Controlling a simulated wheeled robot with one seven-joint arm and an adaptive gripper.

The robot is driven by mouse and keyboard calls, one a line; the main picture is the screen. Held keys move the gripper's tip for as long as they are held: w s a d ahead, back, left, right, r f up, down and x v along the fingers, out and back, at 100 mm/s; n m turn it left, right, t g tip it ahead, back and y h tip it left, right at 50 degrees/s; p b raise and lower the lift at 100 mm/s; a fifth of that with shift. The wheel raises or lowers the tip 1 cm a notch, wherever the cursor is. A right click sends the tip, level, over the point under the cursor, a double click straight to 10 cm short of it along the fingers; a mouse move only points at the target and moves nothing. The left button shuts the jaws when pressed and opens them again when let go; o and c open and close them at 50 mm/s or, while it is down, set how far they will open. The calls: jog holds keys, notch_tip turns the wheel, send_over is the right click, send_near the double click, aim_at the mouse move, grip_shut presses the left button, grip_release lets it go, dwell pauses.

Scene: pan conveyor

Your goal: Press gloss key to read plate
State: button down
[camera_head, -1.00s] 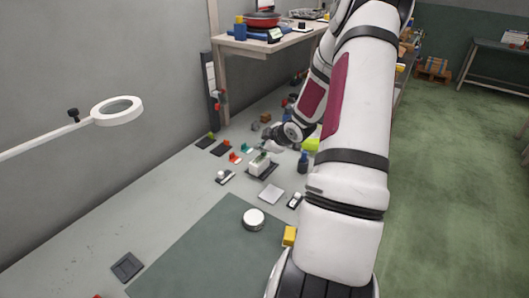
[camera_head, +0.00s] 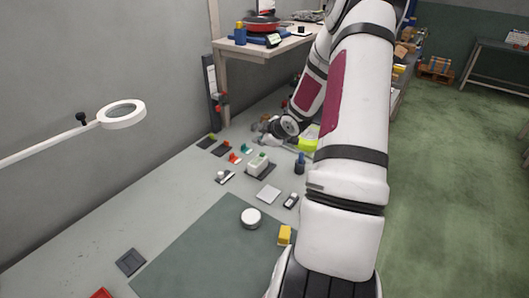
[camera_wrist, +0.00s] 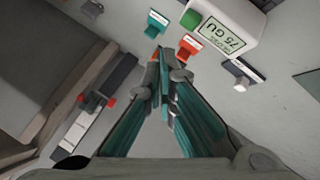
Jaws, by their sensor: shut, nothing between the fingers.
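The gloss meter, a white box (camera_head: 257,163), sits on a dark pad on the grey bench in the head view. In the wrist view the meter (camera_wrist: 228,38) is at the upper right. Its display (camera_wrist: 221,36) appears upside down and shows 75 GU.
Red (camera_wrist: 187,46) and teal (camera_wrist: 156,22) small labelled parts lie near the meter. A blue bottle (camera_head: 300,163), pale square plate (camera_head: 268,194), white round puck (camera_head: 251,218) and yellow block (camera_head: 284,235) stand nearby. A ring lamp (camera_head: 122,114) hangs at the left. A green mat covers the front.

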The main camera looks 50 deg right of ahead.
jog(key=shift+r+p, duration=1.05)
jog(key=shift+r, duration=0.35)
